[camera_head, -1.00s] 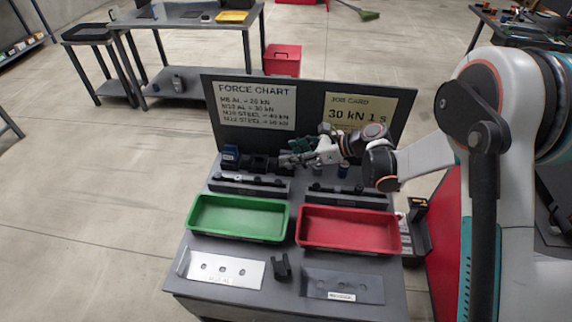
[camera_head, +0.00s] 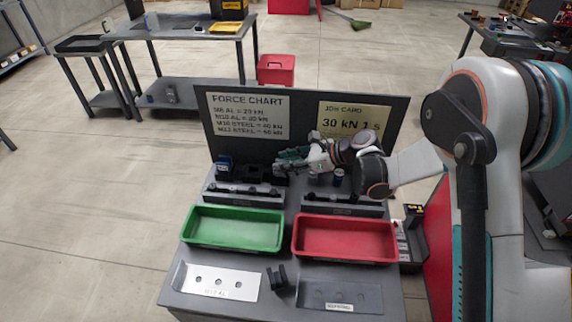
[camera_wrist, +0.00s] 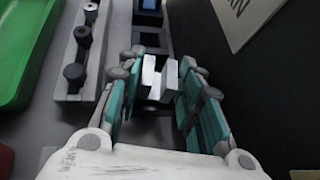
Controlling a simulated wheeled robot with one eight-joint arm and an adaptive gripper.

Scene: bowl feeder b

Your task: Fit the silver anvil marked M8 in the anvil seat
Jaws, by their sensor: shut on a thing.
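My gripper (camera_head: 284,163) is over the back of the bench, in front of the dark board. In the wrist view, my gripper (camera_wrist: 160,76) has its teal-padded fingers closed on a silver piece (camera_wrist: 168,80), which shows two bright upright faces. No M8 mark can be read on it. Beyond and below it runs a dark fixture (camera_wrist: 152,38) with a blue part (camera_wrist: 150,5) at its far end. In the head view the blue device (camera_head: 225,164) stands left of my gripper. The anvil seat cannot be made out clearly, and I cannot tell whether the silver piece touches the fixture.
A rack with dark knobs (camera_head: 242,200) and a second rack (camera_head: 343,210) stand in front of my gripper. A green tray (camera_head: 233,246) and a red tray (camera_head: 345,259) lie nearer. The upright board (camera_head: 300,103) closes off the back.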

